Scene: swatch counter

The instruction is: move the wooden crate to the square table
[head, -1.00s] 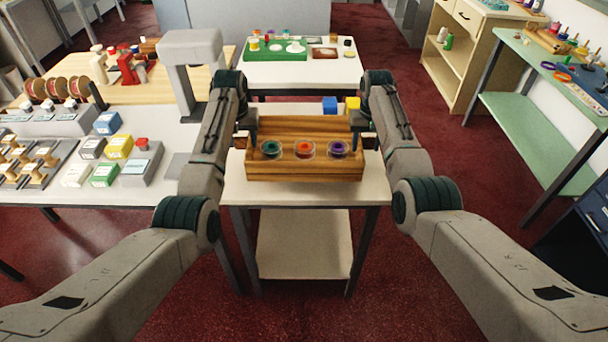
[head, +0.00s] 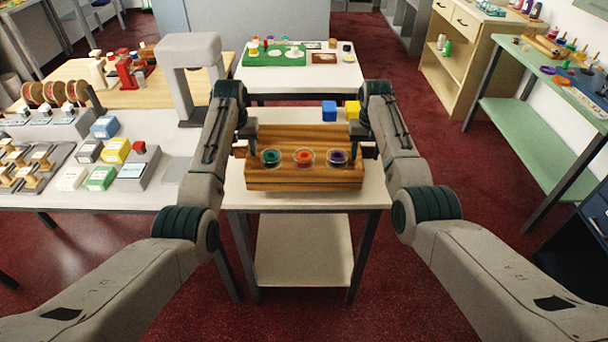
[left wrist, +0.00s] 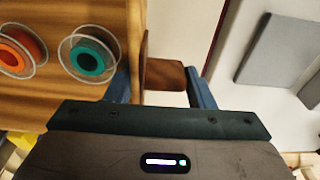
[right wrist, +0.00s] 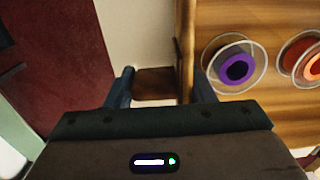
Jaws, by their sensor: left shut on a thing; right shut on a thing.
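The wooden crate (head: 304,180) is at the white table (head: 232,195) in front of me; whether it touches the top I cannot tell. It holds three round spools in clear rims: green (head: 271,157), orange (head: 304,157) and purple (head: 337,156). My left gripper (head: 243,138) is shut on the crate's left handle, a brown block between its fingers in the left wrist view (left wrist: 165,76). My right gripper (head: 362,138) is shut on the right handle, which shows in the right wrist view (right wrist: 154,82). I cannot tell which table is the square one.
A blue block (head: 329,110) and a yellow block (head: 352,110) stand behind the crate. Another white table (head: 300,81) with a green tray (head: 274,57) stands further back. A cluttered counter (head: 170,140) is close on the left. Red floor is open on the right.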

